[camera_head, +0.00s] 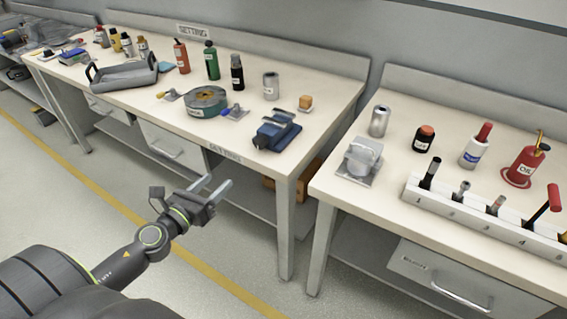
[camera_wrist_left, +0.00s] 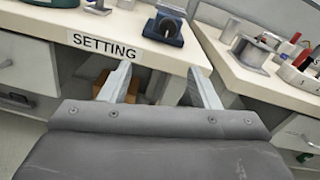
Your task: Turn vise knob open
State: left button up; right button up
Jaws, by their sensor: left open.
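A blue vise (camera_head: 277,130) stands near the front right corner of the left bench in the head view. It also shows at the top of the left wrist view (camera_wrist_left: 165,28). Its knob is too small to make out clearly. My left gripper (camera_head: 218,184) is open and empty, in front of the bench and below its top, apart from the vise. In the left wrist view its two fingers (camera_wrist_left: 157,84) point toward the bench edge below the vise. My right gripper is not in view.
The left bench (camera_head: 325,92) holds a grey tray (camera_head: 124,73), a round green-sided device (camera_head: 206,101), bottles and cans. A second bench (camera_head: 340,198) to the right holds a slotted rack (camera_head: 475,215) and a metal fixture (camera_head: 360,160). A gap separates the benches.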

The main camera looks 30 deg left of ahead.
pick_arm(q)
jog(key=d, duration=0.1)
jog(key=p, duration=0.3)
send_near(257, 145)
jog(key=shift+m, duration=0.5)
jog(key=w, duration=0.2)
jog(key=w+p, duration=0.1)
jog(key=w, duration=0.5)
jog(key=shift+w+d+p, duration=0.25)
jog(key=shift+d+p, duration=0.05)
jog(key=shift+d, duration=0.05)
jog(key=shift+w, duration=0.55)
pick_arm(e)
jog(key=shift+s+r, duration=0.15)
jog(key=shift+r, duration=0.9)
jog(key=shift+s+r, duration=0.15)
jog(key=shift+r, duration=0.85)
pick_arm(q)
jog(key=shift+c, duration=0.4)
jog(key=c, duration=0.9)
